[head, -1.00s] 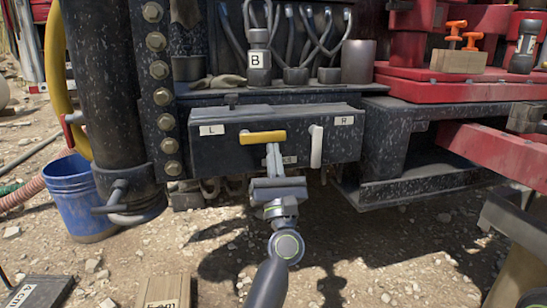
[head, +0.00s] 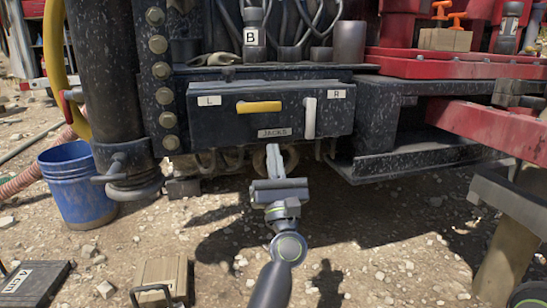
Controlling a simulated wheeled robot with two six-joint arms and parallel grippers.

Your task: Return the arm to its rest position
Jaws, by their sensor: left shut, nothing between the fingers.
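My left arm comes up from the bottom centre, and its gripper (head: 273,158) is shut and empty just below the black jack control box (head: 228,126) in the picture. The box carries a JACKS label and the letters L and R. Its left lever, the yellow one (head: 259,107), lies level across the front. Its right lever, the white one (head: 309,118), hangs upright. The gripper appears apart from both levers. My right gripper is not in view.
A blue bucket (head: 77,188) stands on the gravel at left. A dark 4 cm block (head: 35,281) and a wooden block (head: 160,277) lie at the bottom left. A red beam (head: 487,128) juts in at right. The gravel around the arm is open.

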